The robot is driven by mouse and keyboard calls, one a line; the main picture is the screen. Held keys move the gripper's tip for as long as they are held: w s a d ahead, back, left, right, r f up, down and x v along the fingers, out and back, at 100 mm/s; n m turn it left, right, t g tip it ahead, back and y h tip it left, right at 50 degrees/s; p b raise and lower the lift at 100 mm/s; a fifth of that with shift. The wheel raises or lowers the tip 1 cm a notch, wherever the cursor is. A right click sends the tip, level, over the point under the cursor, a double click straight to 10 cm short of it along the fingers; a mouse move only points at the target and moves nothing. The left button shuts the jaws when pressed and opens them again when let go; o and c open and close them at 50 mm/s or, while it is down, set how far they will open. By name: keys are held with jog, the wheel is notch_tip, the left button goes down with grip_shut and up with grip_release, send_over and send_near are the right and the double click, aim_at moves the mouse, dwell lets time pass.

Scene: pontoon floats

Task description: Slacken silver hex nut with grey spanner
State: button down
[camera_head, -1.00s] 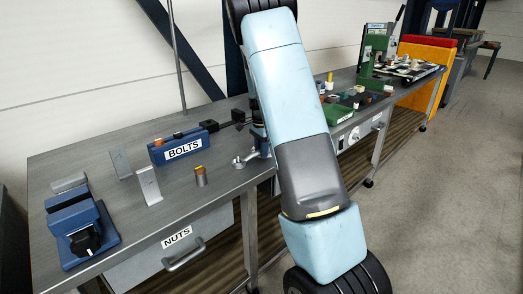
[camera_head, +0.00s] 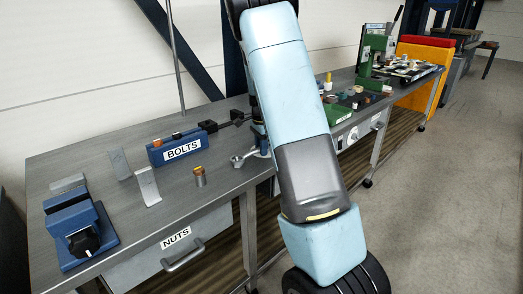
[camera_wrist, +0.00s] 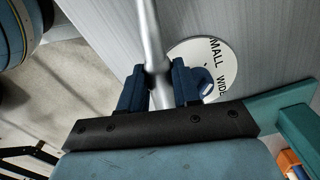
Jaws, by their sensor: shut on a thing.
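In the wrist view my gripper (camera_wrist: 160,88) is shut on a slim grey bar, which I take to be the handle of the grey spanner (camera_wrist: 152,35). The bar runs up out of the top of the picture from between the two dark blue fingers. In the head view a silver spanner end (camera_head: 238,160) shows low over the bench, left of my arm. My gripper is mostly hidden behind the arm there. I cannot make out the silver hex nut in either view.
A white disc (camera_wrist: 222,58) lettered "SMALL WIDE" lies beside the fingers. The bench (camera_head: 105,150) holds a blue vice (camera_head: 78,228), metal brackets (camera_head: 148,186), a small cylinder (camera_head: 199,177) and a blue BOLTS block (camera_head: 182,151). A green press (camera_head: 372,60) stands farther back.

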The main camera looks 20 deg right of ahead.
jog(key=shift+r, duration=1.55)
